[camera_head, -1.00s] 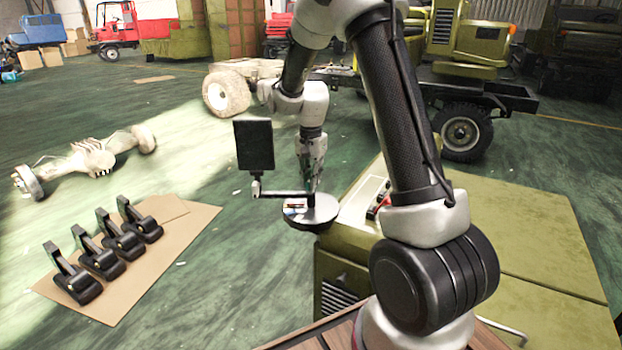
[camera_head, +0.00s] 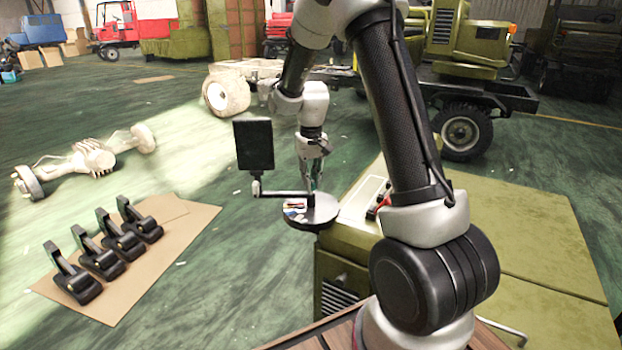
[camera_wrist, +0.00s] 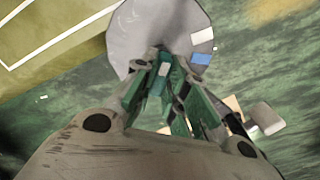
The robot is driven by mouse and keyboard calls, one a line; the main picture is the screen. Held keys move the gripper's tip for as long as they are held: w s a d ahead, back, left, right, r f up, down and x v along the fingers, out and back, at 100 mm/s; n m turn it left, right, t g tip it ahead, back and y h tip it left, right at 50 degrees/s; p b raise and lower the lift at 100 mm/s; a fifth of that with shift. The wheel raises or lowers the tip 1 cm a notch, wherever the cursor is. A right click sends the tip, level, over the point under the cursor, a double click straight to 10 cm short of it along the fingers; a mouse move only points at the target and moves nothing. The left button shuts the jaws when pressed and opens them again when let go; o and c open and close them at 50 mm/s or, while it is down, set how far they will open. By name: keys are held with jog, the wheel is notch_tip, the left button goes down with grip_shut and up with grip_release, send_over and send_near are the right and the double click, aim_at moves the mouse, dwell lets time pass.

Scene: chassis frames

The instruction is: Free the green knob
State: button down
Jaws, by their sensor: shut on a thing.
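My gripper (camera_head: 314,185) points down over a round grey plate (camera_head: 326,211) beside the green bonnet. Its fingers show in the wrist view (camera_wrist: 160,62), drawn together at the near edge of that plate (camera_wrist: 138,30). A small green piece (camera_wrist: 155,84), apparently the green knob, shows between the fingers, which are shut on it. The fingers cover most of it, and its base is hidden. Green also shows among the fingers in the head view. I cannot tell whether the knob touches the plate.
A black panel (camera_head: 254,145) stands on a bar (camera_head: 285,193) reaching to my gripper's left. The green bonnet (camera_head: 520,235) is at right. Several black pedals (camera_head: 121,236) stand on cardboard at left. Open floor lies between.

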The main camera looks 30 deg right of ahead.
jog(key=n, duration=0.3)
jog(key=shift+n, duration=2.3)
jog(key=c, duration=1.4)
grip_release()
jog(key=shift+c, duration=0.2)
notch_tip(320, 180, up, 12)
